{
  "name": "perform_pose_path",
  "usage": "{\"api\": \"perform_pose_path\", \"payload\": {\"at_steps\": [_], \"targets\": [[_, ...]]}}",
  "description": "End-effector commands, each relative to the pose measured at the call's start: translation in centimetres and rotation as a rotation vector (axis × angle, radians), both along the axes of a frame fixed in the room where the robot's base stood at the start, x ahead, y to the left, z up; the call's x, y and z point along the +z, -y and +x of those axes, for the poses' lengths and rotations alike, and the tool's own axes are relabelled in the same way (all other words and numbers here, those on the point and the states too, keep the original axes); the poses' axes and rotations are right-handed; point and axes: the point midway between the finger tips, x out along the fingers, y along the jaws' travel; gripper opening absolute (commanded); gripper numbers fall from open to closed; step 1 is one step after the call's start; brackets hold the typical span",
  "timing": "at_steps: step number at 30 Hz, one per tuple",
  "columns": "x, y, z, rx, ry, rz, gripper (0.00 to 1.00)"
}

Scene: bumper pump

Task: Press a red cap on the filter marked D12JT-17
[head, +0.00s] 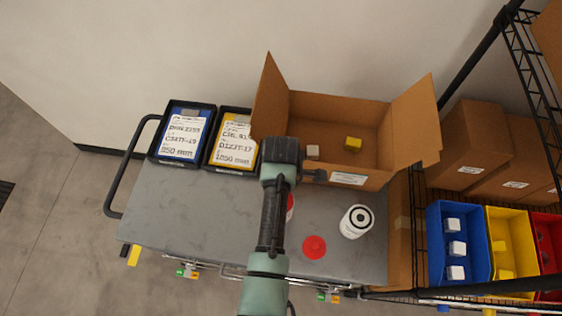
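A white cylindrical filter (356,222) with a black ring on its top stands on the right part of the grey cart top (195,215). No marking is readable on it. A round red cap (314,247) lies on the cart to the lower left of the filter. A second item with red and white on it (290,206) is mostly hidden behind my arm, so I cannot tell what it is. My gripper (312,175) is at the near edge of the open cardboard box, above and left of the filter. Its fingers are too unclear to tell open from shut.
The cardboard box (310,107) has raised flaps and holds a yellow block (353,144) and a whitish block (313,152). Two labelled black bins stand at left; the yellow-labelled one (234,141) reads D12JT-17. A shelf with blue (437,228), yellow and red bins bounds the right.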

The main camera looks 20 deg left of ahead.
Motion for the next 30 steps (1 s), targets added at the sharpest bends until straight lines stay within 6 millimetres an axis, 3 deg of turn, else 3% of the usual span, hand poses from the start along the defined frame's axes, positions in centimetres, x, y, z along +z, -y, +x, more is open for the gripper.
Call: {"api": "perform_pose_path", "payload": {"at_steps": [13,14,19,26,30], "targets": [[-0.02,-0.01,0.02,0.000,0.000,0.000,0.00],[-0.02,-0.01,0.02,0.000,0.000,0.000,0.30],[-0.01,0.00,0.01,0.000,0.000,0.000,0.61],[-0.02,0.00,0.00,0.000,0.000,0.000,0.63],[-0.02,0.00,0.00,0.000,0.000,0.000,0.89]]}}
